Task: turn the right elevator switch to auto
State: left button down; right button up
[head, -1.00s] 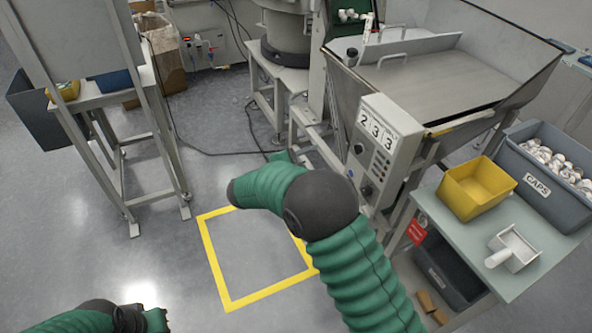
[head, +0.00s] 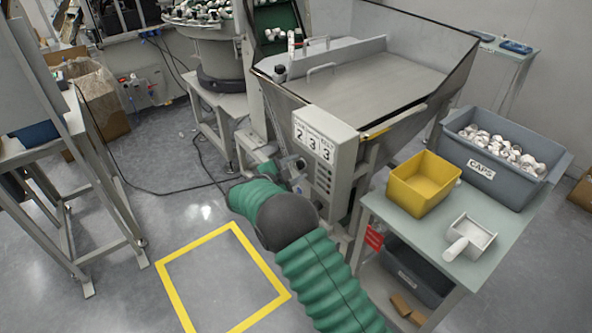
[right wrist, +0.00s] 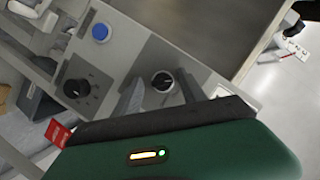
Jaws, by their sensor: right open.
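The control box (head: 341,160) with number cards reading 2 3 3 stands under the hopper. My right arm reaches its left side in the head view, with the right gripper (head: 295,168) close to the box face. In the right wrist view, two dark rotary switches show on the grey panel: one switch (right wrist: 163,82) lies between the fingertips of my right gripper (right wrist: 160,92), the other switch (right wrist: 76,88) is farther left. The gripper is open; whether a finger touches the switch cannot be told. The switch labels are too small to read. My left gripper is out of view.
A blue push button (right wrist: 100,33) is on the panel near the switches. A red tag (right wrist: 58,133) hangs nearby. The side table holds a yellow bin (head: 423,184), a grey caps bin (head: 500,178) and a white scoop (head: 470,238). The yellow-marked floor square (head: 172,292) is empty.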

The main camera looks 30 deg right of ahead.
jog(key=shift+s, duration=0.1)
jog(key=shift+a+r, duration=0.25)
jog(key=shift+a, duration=0.3)
jog(key=c, duration=0.4)
jog(key=shift+c, duration=1.1)
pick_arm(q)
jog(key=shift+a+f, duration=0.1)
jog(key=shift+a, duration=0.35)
pick_arm(e)
jog(key=shift+d, duration=0.2)
grip_shut()
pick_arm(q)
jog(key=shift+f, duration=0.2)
